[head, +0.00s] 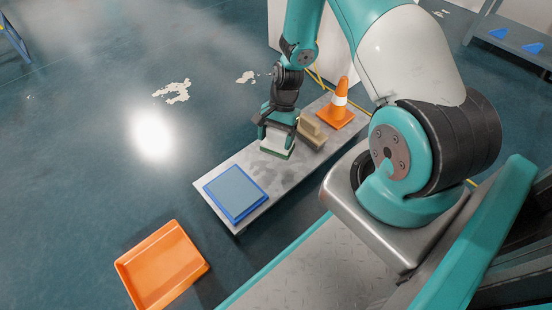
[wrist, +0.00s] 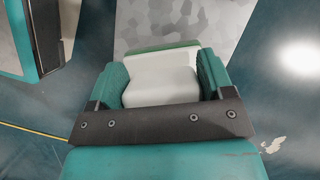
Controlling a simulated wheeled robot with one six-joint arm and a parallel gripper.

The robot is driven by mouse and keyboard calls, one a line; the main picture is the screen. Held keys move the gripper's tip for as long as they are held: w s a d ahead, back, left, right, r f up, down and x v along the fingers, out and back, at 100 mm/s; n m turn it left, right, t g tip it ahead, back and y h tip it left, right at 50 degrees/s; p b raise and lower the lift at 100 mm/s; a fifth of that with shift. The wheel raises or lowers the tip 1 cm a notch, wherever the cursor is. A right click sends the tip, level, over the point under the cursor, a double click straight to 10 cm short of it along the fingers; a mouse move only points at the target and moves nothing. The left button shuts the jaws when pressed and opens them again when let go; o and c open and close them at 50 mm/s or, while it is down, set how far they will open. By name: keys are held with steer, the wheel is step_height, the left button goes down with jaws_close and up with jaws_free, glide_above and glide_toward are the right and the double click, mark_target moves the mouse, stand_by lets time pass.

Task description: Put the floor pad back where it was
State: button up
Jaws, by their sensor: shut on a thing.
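The floor pad, a white block on a green base (wrist: 162,76), is between the fingers of my gripper in the wrist view. In the head view its green edge (head: 277,153) shows below my gripper (head: 278,140), over the middle of the grey bench (head: 222,173). My gripper is shut on its white upper part. I cannot tell whether the green base touches the bench or hangs just above it. A flat blue-rimmed mat (head: 235,192) lies on the near left end of the bench, apart from the pad.
A tan stepped block (head: 312,134) stands close to my gripper's right. Behind it stands an orange cone (head: 338,108) with a white band. An orange tray (head: 160,268) lies on the floor at lower left. Bench surface is clear between the mat and the pad.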

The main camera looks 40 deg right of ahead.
mark_target(276, 152)
step_height(276, 152, down, 7)
steer(key=b, duration=0.3)
steer(key=shift+r, duration=0.2)
steer(key=shift+f, duration=0.15)
steer(key=o, duration=0.8)
steer(key=shift+o, duration=0.2)
